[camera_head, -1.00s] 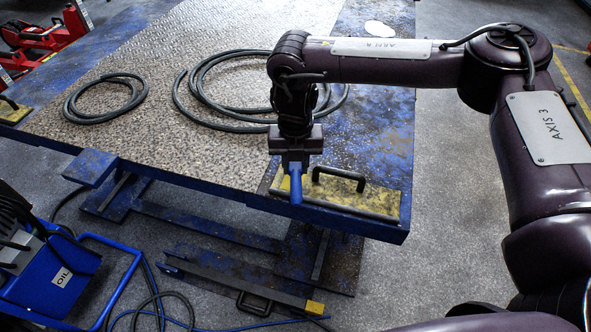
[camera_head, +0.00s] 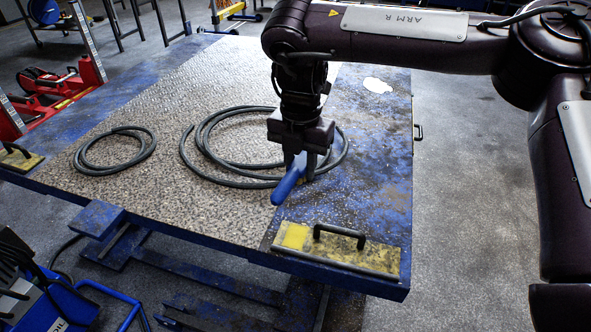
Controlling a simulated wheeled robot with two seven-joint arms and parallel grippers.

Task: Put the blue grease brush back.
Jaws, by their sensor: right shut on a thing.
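The blue grease brush (camera_head: 286,188) is held in my right gripper (camera_head: 303,172), which is shut on it. Its blue handle slants down to the left, above the lift table (camera_head: 365,190), near the front right part of the top. The bristle end is hidden by the gripper, and I cannot tell the exact height over the table. My left gripper is not in view.
A large hose coil (camera_head: 205,165) lies just behind and left of the brush, and a smaller coil (camera_head: 88,165) lies further left. A yellow plate with a black handle (camera_head: 340,234) sits at the front right corner. A blue cart (camera_head: 60,300) stands at lower left.

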